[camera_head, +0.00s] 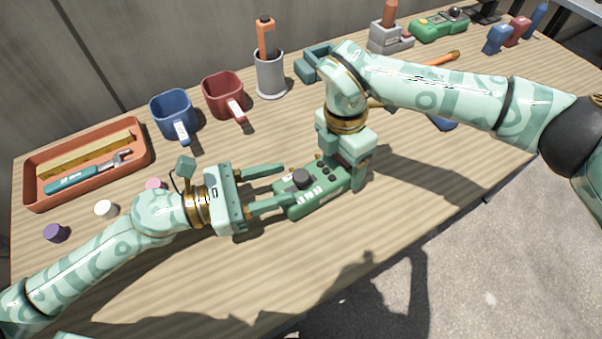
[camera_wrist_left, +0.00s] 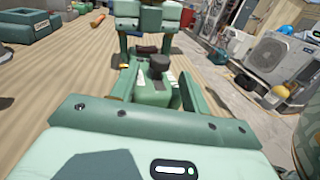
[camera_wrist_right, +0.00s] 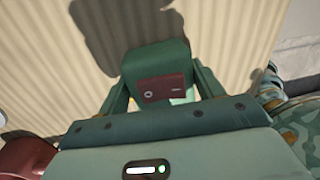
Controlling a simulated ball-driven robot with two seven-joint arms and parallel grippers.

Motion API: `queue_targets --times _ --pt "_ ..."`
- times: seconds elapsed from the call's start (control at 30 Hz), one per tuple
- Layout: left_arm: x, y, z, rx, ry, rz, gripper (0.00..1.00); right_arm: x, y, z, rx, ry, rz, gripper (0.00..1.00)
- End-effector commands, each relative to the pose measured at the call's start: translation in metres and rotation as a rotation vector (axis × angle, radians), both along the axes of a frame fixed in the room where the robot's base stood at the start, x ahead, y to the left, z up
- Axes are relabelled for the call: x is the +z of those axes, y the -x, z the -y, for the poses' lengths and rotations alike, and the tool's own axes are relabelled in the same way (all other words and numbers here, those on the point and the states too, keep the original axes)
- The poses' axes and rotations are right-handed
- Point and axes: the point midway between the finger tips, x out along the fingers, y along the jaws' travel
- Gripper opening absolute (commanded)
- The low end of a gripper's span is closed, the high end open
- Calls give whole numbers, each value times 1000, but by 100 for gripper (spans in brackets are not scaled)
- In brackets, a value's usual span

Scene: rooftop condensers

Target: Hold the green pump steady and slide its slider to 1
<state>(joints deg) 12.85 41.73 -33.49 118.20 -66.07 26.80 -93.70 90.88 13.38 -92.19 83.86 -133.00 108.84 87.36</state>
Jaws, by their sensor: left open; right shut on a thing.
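The green pump (camera_head: 327,190) lies on the wooden table with a black knob (camera_head: 302,177) and pale markings on top. My right gripper (camera_head: 346,172) comes down from above and is shut on the pump's far right end. In the right wrist view the pump (camera_wrist_right: 158,62) sits between both fingers, with a dark red panel facing the camera. My left gripper (camera_head: 288,185) is open at the pump's left end, its fingers pointing along the pump. The slider's setting is too small to read.
A blue mug (camera_head: 172,112), red mug (camera_head: 222,94) and grey cup (camera_head: 270,75) stand behind. An orange tray (camera_head: 142,160) is at the left, near a purple cap (camera_head: 56,232) and white cap (camera_head: 105,209). Another green device (camera_head: 430,31) is at the back right. The front is clear.

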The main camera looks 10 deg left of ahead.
Motion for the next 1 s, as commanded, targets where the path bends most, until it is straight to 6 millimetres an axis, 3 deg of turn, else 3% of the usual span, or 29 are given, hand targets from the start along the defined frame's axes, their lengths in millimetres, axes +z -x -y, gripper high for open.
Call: queue_targets --times 0.1,0.3,0.63,0.8,1.0 --pt "1 -10 22 -2 0 4 46 -2 1 0 0 2 -5 24" --pt "0 -19 43 -2 0 1 46 -2 1 0 1 1 -5 24" --pt "-1 -21 47 -1 0 -1 46 -2 1 0 1 2 -6 24" --pt "-1 -21 47 -1 0 -1 0 -2 1 0 0 2 -6 24" --pt "-1 -16 41 -2 -1 -2 0 -3 2 0 0 2 -6 24"
